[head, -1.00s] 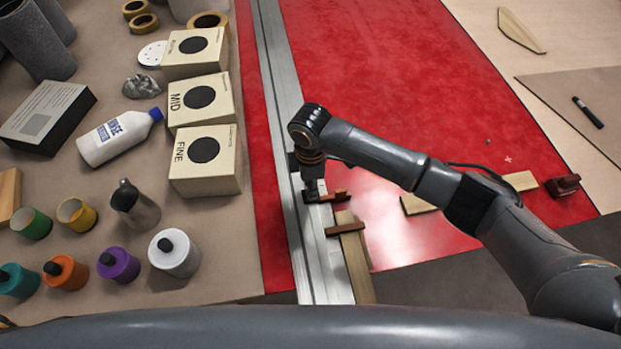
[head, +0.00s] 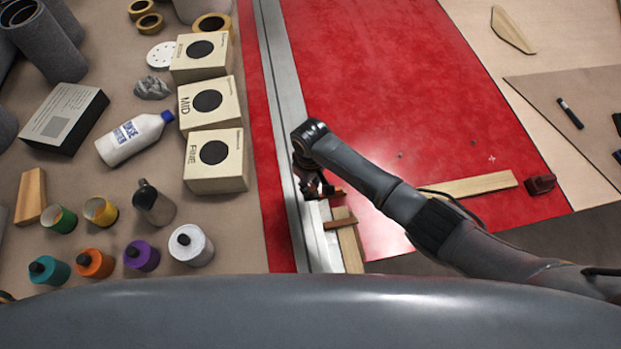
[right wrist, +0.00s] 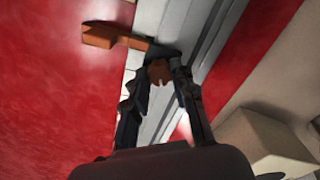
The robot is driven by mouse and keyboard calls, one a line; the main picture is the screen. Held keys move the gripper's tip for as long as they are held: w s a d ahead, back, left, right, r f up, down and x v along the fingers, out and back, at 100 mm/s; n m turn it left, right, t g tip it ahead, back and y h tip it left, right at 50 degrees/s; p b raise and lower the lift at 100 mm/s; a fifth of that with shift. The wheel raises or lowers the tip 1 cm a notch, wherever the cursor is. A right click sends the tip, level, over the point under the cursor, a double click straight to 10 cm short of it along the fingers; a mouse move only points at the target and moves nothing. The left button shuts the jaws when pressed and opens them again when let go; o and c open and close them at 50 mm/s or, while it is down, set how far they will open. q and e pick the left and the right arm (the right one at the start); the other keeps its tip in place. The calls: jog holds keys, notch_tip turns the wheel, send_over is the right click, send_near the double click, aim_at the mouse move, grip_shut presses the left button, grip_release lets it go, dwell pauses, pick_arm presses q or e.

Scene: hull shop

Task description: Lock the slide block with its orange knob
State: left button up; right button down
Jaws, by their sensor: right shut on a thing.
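A metal rail (head: 275,100) runs lengthwise beside the red panel. On it, near its front end, sits the small dark slide block (right wrist: 165,50), with an orange-brown arm (right wrist: 115,38) reaching out over the red surface. My right gripper (head: 316,188) is at the block. In the right wrist view, its fingers (right wrist: 163,78) are closed around the orange knob (right wrist: 158,72), partly hidden between them. In the head view my wrist covers most of the block and knob. I cannot tell how far the knob is turned. My left gripper is not in view.
A brown clamp piece (head: 340,222) lies across a wooden strip (head: 350,248) just in front of the block. The red panel (head: 400,70) is mostly clear beyond my right arm.

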jog(key=m+p, duration=0.1)
jog(key=m, duration=0.2)
jog(key=shift+m+p, duration=0.3)
jog(key=shift+p, duration=0.1)
dwell(0.4)
jog(key=c, duration=1.1)
grip_release()
jog(key=shift+r, duration=0.1)
notch_tip(320, 180, up, 12)
jog(key=shift+s, duration=0.1)
